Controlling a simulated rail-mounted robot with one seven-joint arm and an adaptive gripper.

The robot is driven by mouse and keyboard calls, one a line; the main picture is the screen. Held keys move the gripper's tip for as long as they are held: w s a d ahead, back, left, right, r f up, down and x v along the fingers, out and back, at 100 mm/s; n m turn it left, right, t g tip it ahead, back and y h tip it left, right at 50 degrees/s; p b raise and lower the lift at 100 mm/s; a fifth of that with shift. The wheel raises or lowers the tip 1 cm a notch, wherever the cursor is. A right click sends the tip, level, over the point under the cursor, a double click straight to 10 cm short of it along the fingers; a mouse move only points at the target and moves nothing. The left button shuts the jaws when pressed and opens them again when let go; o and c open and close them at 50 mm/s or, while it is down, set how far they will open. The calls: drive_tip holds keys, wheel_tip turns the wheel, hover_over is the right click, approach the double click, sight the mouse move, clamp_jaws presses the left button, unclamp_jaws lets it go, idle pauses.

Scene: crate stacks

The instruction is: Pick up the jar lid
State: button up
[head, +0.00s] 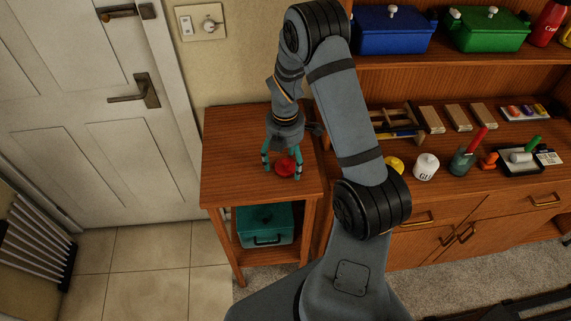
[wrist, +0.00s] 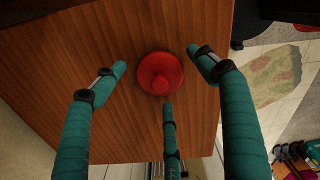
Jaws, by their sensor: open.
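The jar lid is round and red with a knob on top, and it lies on the small wooden side table (head: 225,165). It shows in the head view (head: 286,169) and in the wrist view (wrist: 158,66). My gripper (head: 281,166) has teal fingers, spread open and pointing down over the lid. In the wrist view, fingers of my gripper (wrist: 161,75) stand to the left, to the right and below the lid, with gaps around it. Nothing is held. Part of the lid is hidden behind a finger in the head view.
A teal box (head: 265,226) sits on the table's lower shelf. To the right, a wooden workbench (head: 350,185) holds a glue jar (head: 426,168), a tool caddy, blocks and other small items. A white door (head: 85,120) stands at left. The tabletop around the lid is clear.

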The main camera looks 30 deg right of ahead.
drive_tip(key=shift+f, duration=0.2)
drive_tip(key=shift+c, duration=1.1)
drive_tip(key=c, duration=0.7)
